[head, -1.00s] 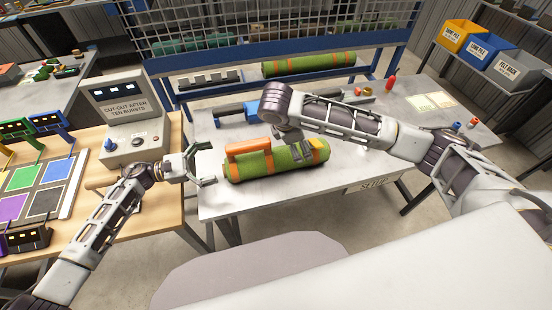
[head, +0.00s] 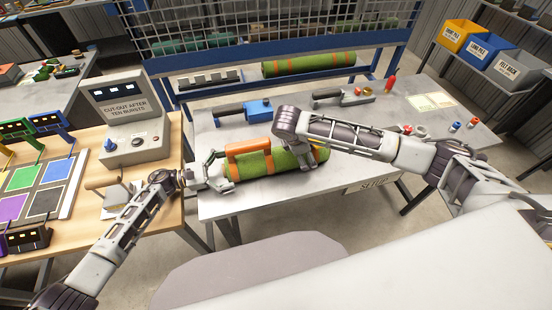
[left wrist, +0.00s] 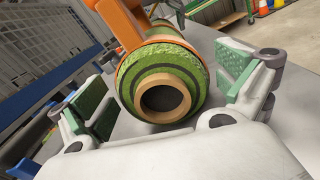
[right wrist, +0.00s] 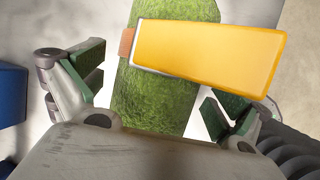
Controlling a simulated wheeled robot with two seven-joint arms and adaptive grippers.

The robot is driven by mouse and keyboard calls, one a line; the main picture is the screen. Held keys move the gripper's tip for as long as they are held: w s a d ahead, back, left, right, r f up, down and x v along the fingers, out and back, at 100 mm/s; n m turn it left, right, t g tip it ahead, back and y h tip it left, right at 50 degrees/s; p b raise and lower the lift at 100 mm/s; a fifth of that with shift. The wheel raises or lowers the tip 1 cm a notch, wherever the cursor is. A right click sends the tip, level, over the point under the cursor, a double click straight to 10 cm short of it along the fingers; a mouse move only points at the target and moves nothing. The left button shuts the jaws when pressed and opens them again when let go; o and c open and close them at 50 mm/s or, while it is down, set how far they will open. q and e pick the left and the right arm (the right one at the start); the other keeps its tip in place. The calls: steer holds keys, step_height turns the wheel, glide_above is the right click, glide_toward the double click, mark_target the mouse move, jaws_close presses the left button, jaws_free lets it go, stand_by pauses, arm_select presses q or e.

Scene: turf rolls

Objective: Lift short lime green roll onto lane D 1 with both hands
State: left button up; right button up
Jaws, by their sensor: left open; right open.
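The lime green roll (head: 270,164) lies on the grey table (head: 225,205) with an orange handle (head: 247,147) on top near its left end. My left gripper (head: 216,170) is open at the roll's left end. In the left wrist view the roll's spiral end and tan hollow core (left wrist: 165,100) sit between the open fingers. My right gripper (head: 305,160) is above the right part of the roll, its fingers partly hidden in the head view. In the right wrist view its open fingers straddle the green turf (right wrist: 150,103), with a yellow-orange band or handle (right wrist: 210,53) across it.
A console box (head: 127,115) and coloured pads stand on the wooden bench at left. Tools (head: 258,108) and small bottles (head: 456,126) lie on the table's rear and right. Another green roll (head: 310,64) rests on the blue rack behind. The table front is clear.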

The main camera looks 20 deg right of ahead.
mark_target(245, 160)
arm_select(q)
steer(key=shift+d, duration=1.45)
arm_select(e)
steer(key=shift+x, duration=1.35)
arm_select(q)
steer(key=c, duration=1.3)
arm_select(e)
steer(key=c, duration=1.3)
arm_select(q)
steer(key=shift+c, duration=0.2)
arm_select(e)
steer(key=shift+c, duration=1)
